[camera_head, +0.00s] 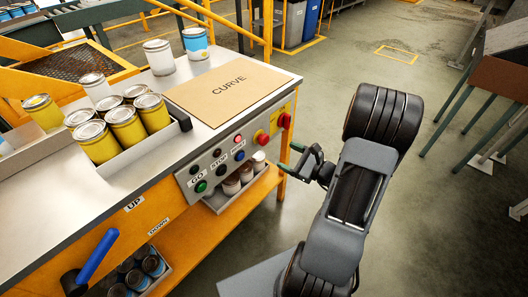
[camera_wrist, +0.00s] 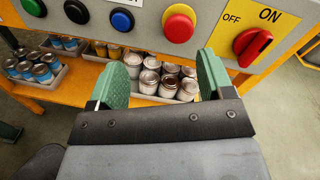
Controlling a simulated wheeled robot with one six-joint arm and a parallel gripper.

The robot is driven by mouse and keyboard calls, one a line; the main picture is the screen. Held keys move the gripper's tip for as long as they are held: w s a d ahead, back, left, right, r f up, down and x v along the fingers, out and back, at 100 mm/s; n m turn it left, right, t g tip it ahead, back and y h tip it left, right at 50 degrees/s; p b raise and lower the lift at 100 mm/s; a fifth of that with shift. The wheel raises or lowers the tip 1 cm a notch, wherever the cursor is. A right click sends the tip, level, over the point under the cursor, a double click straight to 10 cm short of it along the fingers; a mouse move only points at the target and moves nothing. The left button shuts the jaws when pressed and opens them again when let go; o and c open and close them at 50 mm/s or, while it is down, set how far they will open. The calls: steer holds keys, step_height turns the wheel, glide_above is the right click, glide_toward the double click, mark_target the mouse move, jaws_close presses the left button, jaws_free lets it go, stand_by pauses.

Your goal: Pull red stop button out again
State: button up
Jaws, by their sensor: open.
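The red stop button (camera_head: 262,138) is a round red mushroom head on a yellow collar, on the grey control panel (camera_head: 213,178) at the bench front. In the wrist view the red stop button (camera_wrist: 178,27) shows at the top, ahead of the gap between the fingers and apart from them. I cannot tell how far it is pushed in. My gripper (camera_head: 297,160) is open and empty, to the right of the panel. In the wrist view the green fingertips of my gripper (camera_wrist: 163,72) stand wide apart, below the button, with nothing between them.
A red rotary switch (camera_wrist: 252,46) on a yellow ON/OFF plate is right of the button. A blue button (camera_wrist: 122,20) is to its left. Cans (camera_wrist: 165,80) stand in a tray on the orange lower shelf (camera_head: 215,222). Open floor (camera_head: 440,200) lies right of my arm.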

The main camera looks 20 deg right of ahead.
mark_target(266, 141)
steer(key=shift+m+t+h, duration=0.7)
steer(key=shift+m, duration=0.2)
steer(key=x, duration=0.4)
steer(key=d+f+x, duration=0.1)
steer(key=x, duration=0.3)
steer(key=f+x, duration=0.1)
steer(key=x, duration=0.3)
steer(key=shift+w+d+b, duration=0.2)
steer(key=shift+w+b, duration=0.1)
steer(key=shift+w, duration=0.5)
steer(key=c, duration=1)
steer(key=shift+s+d+b, duration=0.25)
steer(key=shift+s+b, duration=0.05)
steer(key=shift+s, duration=0.25)
steer(key=o, duration=1)
steer(key=v, duration=1.4)
